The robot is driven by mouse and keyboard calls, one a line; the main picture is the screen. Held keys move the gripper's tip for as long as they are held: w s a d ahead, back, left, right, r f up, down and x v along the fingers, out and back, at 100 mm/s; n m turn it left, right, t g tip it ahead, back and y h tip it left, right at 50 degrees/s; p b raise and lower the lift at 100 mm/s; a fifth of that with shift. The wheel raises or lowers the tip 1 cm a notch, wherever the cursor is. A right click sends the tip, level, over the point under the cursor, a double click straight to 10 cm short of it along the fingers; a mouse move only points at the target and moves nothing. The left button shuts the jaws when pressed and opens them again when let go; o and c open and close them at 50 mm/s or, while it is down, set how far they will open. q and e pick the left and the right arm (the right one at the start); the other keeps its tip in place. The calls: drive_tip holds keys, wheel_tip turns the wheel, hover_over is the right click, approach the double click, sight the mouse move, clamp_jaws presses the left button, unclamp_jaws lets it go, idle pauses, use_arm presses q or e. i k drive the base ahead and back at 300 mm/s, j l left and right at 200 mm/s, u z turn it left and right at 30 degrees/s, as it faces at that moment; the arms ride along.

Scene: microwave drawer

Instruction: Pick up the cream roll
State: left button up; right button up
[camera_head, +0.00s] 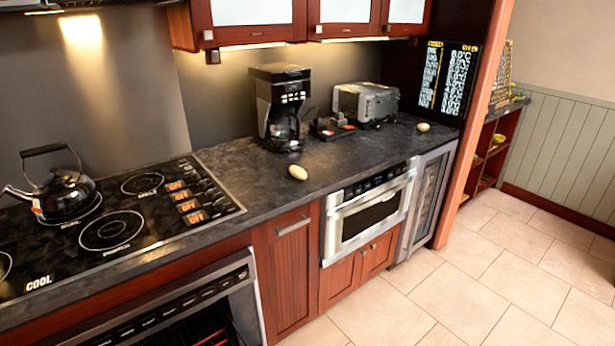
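A small pale cream oval item (298,172), which looks like a roll, lies on the dark countertop (330,165). It is near the counter's front edge, between the cooktop and the microwave drawer. A second, smaller-looking pale oval item (424,127) lies farther right on the same counter, past the toaster oven. I cannot tell from this view which of the two is the cream roll. Neither of my grippers shows in the head view, and nothing touches either item.
A black coffee maker (279,105) and a toaster oven (366,103) stand at the back. A kettle (66,194) sits on the cooktop (110,229) at left. The microwave drawer (368,210) is shut below the counter. The tiled floor (470,270) is clear at right.

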sight(297, 172)
drive_tip(key=l, duration=1.1)
drive_tip(key=i+l+u, duration=0.15)
drive_tip(key=i+l, duration=0.65)
drive_tip(key=l, duration=0.15)
